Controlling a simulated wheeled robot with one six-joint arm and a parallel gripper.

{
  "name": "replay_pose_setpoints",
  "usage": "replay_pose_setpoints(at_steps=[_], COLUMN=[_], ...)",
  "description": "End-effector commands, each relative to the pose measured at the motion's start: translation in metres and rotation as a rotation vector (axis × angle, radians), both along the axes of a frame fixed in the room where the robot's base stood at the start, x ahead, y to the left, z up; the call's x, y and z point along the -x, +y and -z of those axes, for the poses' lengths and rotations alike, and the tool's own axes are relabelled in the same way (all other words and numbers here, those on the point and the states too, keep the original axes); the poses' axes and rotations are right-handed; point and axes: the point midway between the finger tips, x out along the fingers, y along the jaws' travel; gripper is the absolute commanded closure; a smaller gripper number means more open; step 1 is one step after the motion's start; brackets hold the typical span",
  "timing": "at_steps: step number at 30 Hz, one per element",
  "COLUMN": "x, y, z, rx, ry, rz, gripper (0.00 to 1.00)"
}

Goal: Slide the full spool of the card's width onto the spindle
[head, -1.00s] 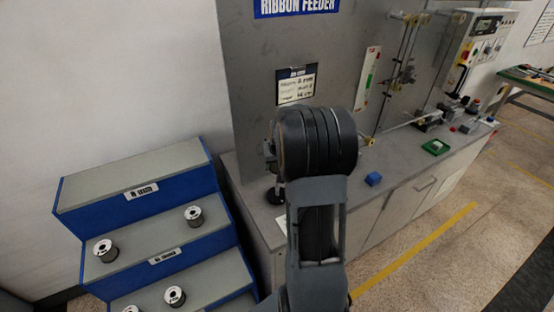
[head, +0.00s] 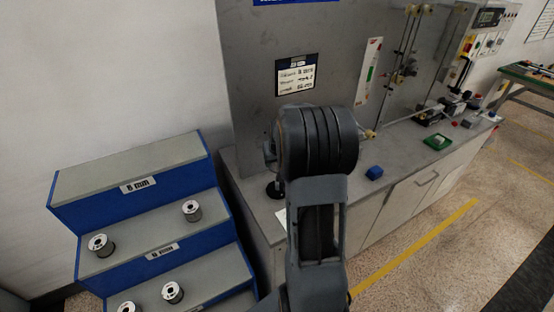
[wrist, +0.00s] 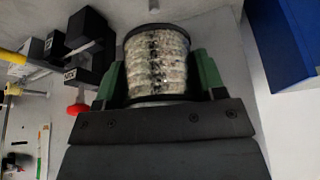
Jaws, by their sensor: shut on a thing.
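My gripper (wrist: 159,76) is shut on a spool (wrist: 156,62) in the wrist view, with a green finger on each side. The spool has dark flanges and is thickly wound with pale, glossy, mottled ribbon. A short light stub (wrist: 153,4) shows just beyond its far flange; I cannot tell whether it is the spindle. In the head view my arm hides the gripper and held spool. The card (head: 296,75) hangs on the grey feeder panel (head: 245,60); its handwriting is too small to read surely. The spindle is not clearly seen in the head view.
A blue stepped rack (head: 130,187) at left has several spools, including one spool (head: 191,211) on its middle step. A blue block (head: 374,173) and green tray (head: 437,141) lie on the bench (head: 400,160). Black blocks and a red knob (wrist: 77,109) are left of the gripper.

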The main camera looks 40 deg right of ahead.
Motion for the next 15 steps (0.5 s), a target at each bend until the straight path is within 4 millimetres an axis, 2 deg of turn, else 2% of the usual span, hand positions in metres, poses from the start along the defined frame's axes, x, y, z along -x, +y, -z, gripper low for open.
replay_pose_setpoints(at_steps=[1,6,15], x=[0.000,0.000,0.000], y=[0.000,0.000,0.000], z=[0.008,0.022,0.030], rx=[0.001,0.001,0.001], ry=[-0.002,-0.002,-0.003], rz=[0.000,0.000,0.000], gripper=[0.73,0.73,0.73])
